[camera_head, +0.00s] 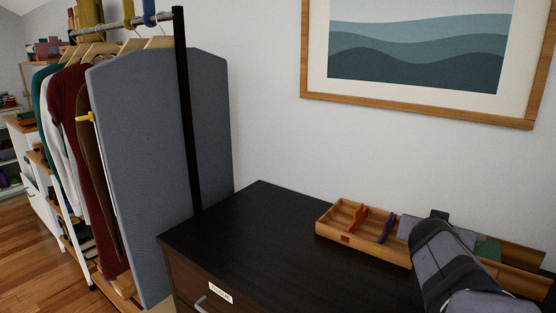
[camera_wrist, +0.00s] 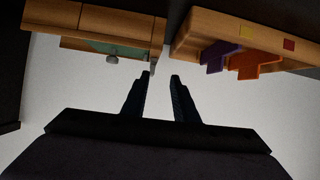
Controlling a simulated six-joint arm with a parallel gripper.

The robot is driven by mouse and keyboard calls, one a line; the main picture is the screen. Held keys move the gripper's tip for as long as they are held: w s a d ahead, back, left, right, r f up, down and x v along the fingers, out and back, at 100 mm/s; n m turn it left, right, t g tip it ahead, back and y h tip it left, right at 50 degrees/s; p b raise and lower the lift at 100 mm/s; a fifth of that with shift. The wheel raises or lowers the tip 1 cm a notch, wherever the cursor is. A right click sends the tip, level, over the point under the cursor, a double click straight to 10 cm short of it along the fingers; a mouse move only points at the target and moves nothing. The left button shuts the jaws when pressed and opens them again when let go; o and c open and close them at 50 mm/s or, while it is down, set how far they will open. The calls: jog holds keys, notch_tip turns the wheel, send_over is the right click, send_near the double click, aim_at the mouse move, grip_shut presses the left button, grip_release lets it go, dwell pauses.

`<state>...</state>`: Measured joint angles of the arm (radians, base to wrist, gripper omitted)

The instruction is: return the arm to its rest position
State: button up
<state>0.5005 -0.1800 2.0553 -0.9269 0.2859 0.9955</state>
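My arm (camera_head: 452,268) reaches in from the lower right in the head view, over the right part of the dark dresser top (camera_head: 270,235). It covers part of the wooden tray behind it, and my fingertips cannot be made out there. In the wrist view my gripper (camera_wrist: 161,76) has its two dark fingers apart with a clear gap and nothing between them. The fingers point toward the wooden trays at the top of that view. I cannot tell the exact distance from the fingertips to the trays.
A divided wooden tray (camera_head: 327,231) on the dresser holds orange (camera_head: 357,219) and purple (camera_head: 386,227) pieces; these also show in the wrist view (camera_wrist: 255,65). Another wooden box (camera_head: 532,282) is at right. A grey panel (camera_head: 140,170) and clothes rack stand left. The dresser's left top is clear.

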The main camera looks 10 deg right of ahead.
jog(key=s+a+n+g+y+p, duration=0.4)
jog(key=s+a+p, duration=0.5)
jog(key=a+p, duration=0.5)
jog(key=s+a+n+g+y+p, duration=0.4)
jog(key=s+a+p, duration=0.6)
jog(key=a+p, duration=0.3)
jog(key=shift+a+r+g+y+p, duration=0.35)
jog(key=shift+a+g, duration=0.25)
jog(key=shift+a, duration=0.35)
notch_tip(320, 180, down, 10)
jog(key=b, duration=1)
